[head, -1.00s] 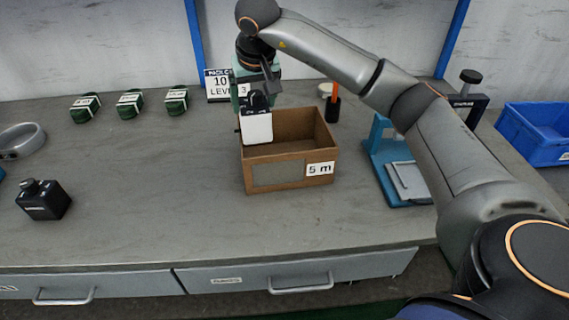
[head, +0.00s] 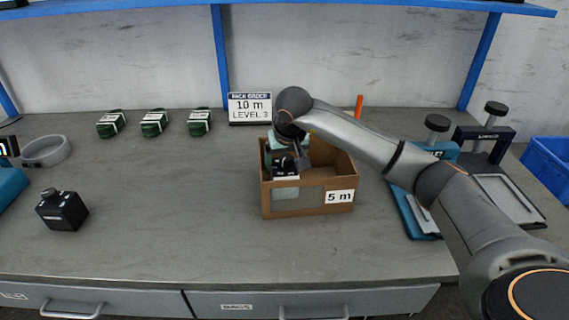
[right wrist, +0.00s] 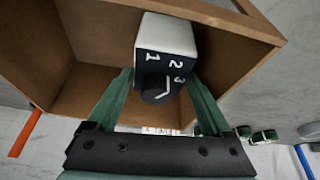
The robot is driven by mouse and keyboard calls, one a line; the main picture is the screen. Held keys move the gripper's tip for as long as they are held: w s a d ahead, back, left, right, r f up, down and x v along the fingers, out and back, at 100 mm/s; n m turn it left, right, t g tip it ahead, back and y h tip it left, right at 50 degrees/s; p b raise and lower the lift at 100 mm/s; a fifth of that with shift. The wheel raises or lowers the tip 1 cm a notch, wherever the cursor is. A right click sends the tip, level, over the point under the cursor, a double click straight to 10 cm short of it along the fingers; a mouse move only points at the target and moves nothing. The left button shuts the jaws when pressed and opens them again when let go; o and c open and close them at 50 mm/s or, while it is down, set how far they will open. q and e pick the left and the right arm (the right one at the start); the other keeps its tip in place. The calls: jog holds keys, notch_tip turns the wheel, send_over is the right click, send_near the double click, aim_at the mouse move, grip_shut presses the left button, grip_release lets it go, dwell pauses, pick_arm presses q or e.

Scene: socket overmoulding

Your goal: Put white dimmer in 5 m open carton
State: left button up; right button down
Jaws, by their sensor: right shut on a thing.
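The 5 m open carton (head: 312,203) is a brown box with a white "5 m" label, standing on the bench. My right gripper (head: 284,160) reaches down into its left part. It is shut on the white dimmer (right wrist: 167,34), a white block with a dark face numbered 1, 2, 3 and a black knob. In the right wrist view the fingers (right wrist: 160,84) sit on either side of the knob, with the dimmer against the carton's inside (right wrist: 95,35). In the head view the gripper partly hides the dimmer; I cannot tell whether it touches the floor. My left gripper is not in view.
A sign reading 10 m, level 3 (head: 250,108) stands behind the carton. Green bundles (head: 154,123) lie at the back left. A black knobbed box (head: 62,210) sits at the left, blue fixtures (head: 412,212) at the right.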

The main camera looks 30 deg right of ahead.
jog(key=shift+f, duration=0.15)
jog(key=shift+c, duration=0.2)
grip_release()
jog(key=shift+r, duration=0.45)
jog(key=p+v, duration=0.1)
jog(key=v, duration=1)
jog(key=shift+s+r, duration=0.2)
